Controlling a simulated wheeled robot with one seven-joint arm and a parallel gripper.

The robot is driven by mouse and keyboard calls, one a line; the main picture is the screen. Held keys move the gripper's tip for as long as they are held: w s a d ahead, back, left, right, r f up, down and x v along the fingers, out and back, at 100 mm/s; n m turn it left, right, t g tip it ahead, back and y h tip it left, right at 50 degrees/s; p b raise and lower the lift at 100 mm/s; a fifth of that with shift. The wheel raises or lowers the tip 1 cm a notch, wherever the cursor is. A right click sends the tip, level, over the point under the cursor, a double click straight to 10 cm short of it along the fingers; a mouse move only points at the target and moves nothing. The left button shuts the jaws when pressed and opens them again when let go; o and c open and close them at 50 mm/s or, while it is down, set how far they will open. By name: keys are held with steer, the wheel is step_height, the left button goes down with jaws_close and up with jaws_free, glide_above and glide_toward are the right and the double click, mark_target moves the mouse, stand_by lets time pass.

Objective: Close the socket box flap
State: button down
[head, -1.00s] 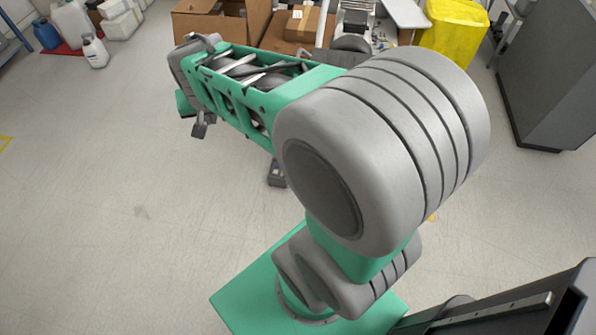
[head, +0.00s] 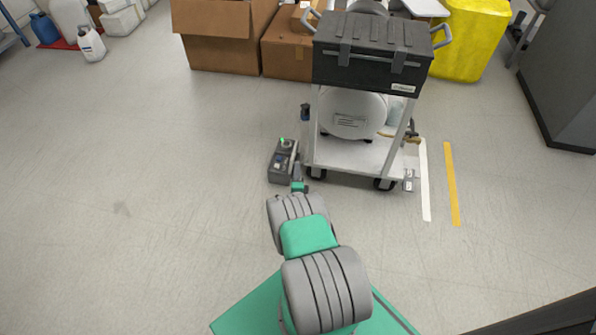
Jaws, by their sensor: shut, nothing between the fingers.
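The socket box (head: 281,165) is a small dark grey box low beside the left side of the wheeled cart, with a green spot on top and lighter fittings on its face. A slanted grey edge shows on its right side; I cannot tell for certain whether this is the flap or how far it stands open. My gripper (head: 297,172) is at the box's right side, just beyond the small green wrist part. It is small in the view and appears shut and empty. Whether it touches the box or flap cannot be told.
The cart (head: 362,155) carries a black case (head: 370,58) above and a white tank (head: 352,113) below, close to the right of my gripper. Cardboard boxes (head: 225,38) and a yellow bin (head: 470,40) stand behind.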

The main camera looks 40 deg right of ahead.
step_height(320, 180, down, 3)
steer(key=s+a, duration=0.1)
steer(key=s, duration=0.2)
steer(key=b+x, duration=0.8)
steer(key=x, duration=0.1)
steer(key=shift+w+r+t, duration=0.25)
steer(key=shift+w+t, duration=0.15)
steer(key=shift+w, duration=0.15)
steer(key=shift+r, duration=0.15)
